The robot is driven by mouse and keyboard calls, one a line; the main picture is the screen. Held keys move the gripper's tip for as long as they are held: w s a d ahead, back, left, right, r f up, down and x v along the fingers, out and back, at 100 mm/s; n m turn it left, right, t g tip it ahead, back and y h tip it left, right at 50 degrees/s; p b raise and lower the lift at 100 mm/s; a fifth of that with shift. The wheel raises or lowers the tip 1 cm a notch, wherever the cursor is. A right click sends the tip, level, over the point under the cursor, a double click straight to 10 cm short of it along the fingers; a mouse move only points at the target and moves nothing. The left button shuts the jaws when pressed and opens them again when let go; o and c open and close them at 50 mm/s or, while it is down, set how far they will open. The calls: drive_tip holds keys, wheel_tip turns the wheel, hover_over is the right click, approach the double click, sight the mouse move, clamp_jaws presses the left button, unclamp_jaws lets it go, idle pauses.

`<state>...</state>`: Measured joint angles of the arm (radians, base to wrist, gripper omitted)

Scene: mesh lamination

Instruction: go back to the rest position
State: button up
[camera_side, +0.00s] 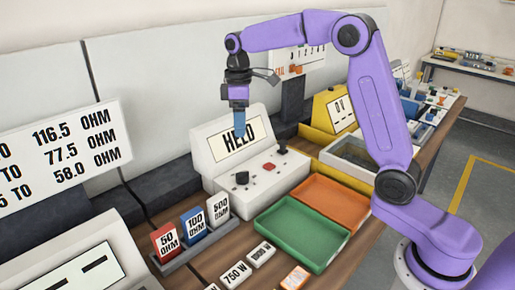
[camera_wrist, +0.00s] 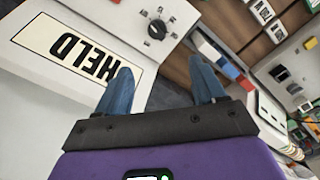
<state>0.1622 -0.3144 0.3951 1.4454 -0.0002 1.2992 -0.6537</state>
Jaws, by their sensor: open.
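My gripper (camera_side: 239,132) hangs from the purple arm in the side view, fingers pointing down, in front of the white console's upper panel. In the wrist view its two blue fingers (camera_wrist: 163,90) stand apart with nothing between them. The white console (camera_side: 205,165) has a display reading "HELD" (camera_side: 236,143), partly covered by the fingers in the side view. The display also shows in the wrist view (camera_wrist: 68,48). A black knob (camera_side: 242,178), a red button (camera_side: 269,166) and a small black lever (camera_side: 282,147) sit on its sloped front. The gripper appears apart from them.
A green tray (camera_side: 300,236) and an orange tray (camera_side: 333,203) lie in front of the console. Red, blue and white ohm blocks (camera_side: 193,227) stand in a rack at left. Watt-labelled blocks (camera_side: 236,274) lie nearby. A yellow unit (camera_side: 330,115) stands behind right.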

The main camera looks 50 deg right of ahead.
drive_tip(key=s+a+f+n, duration=0.1)
drive_tip(key=s+a, duration=0.2)
drive_tip(key=s, duration=0.6)
drive_tip(key=s+a+n, duration=0.1)
drive_tip(key=s+a, duration=0.3)
drive_tip(key=s, duration=0.4)
drive_tip(key=s+d+f, duration=0.2)
drive_tip(key=s, duration=0.8)
drive_tip(key=s+d+f+n, duration=0.1)
drive_tip(key=s+d+f, duration=0.2)
drive_tip(key=s, duration=0.6)
drive_tip(key=shift+s+d+f, duration=0.15)
drive_tip(key=shift+s+d, duration=0.15)
drive_tip(key=shift+s, duration=0.1)
